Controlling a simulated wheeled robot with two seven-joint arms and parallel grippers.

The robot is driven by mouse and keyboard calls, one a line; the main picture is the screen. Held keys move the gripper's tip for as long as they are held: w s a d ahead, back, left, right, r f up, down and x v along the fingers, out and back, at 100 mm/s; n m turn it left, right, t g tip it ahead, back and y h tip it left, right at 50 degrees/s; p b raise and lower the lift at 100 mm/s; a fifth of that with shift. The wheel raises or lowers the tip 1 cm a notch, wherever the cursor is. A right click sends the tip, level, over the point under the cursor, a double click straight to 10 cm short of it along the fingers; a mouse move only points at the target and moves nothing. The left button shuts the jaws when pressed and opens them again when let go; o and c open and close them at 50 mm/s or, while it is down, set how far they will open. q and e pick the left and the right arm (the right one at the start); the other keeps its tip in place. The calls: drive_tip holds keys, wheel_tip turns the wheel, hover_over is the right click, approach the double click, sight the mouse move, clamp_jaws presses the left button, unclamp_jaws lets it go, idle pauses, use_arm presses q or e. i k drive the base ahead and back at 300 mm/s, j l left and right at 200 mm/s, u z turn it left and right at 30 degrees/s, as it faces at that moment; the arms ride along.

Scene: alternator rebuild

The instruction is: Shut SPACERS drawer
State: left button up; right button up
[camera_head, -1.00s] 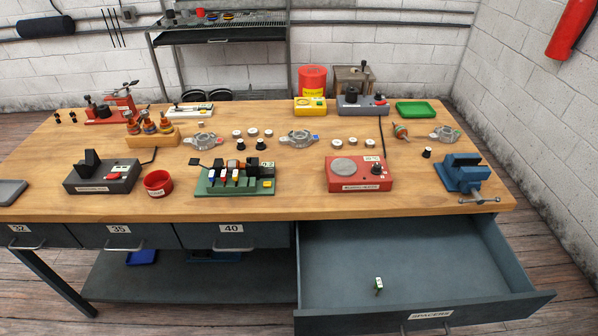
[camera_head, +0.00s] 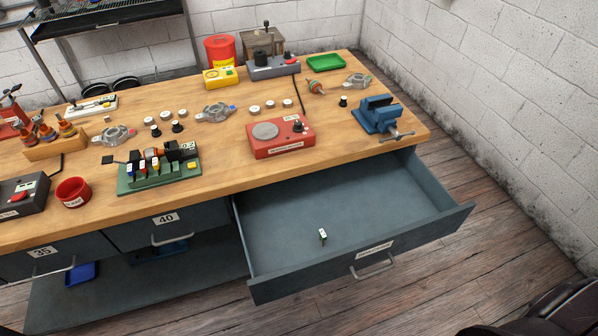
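The SPACERS drawer (camera_head: 300,272) is pulled well out from under the right part of the workbench. Its front panel carries a white label (camera_head: 374,249) and a metal bar handle (camera_head: 372,266). A small green and white item (camera_head: 322,236) lies on the drawer floor; the rest of the floor looks bare. Neither of my grippers shows in the view, and nothing touches the drawer handle.
The wooden bench top (camera_head: 222,160) holds a red device (camera_head: 281,136), a blue vise (camera_head: 381,115) above the drawer's right side, and a green rack (camera_head: 158,172). Drawer 40 (camera_head: 168,222) beside it is shut. Floor (camera_head: 500,180) right of the drawer is clear.

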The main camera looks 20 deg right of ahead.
sight(373, 211)
drive_tip(key=z, duration=1.35)
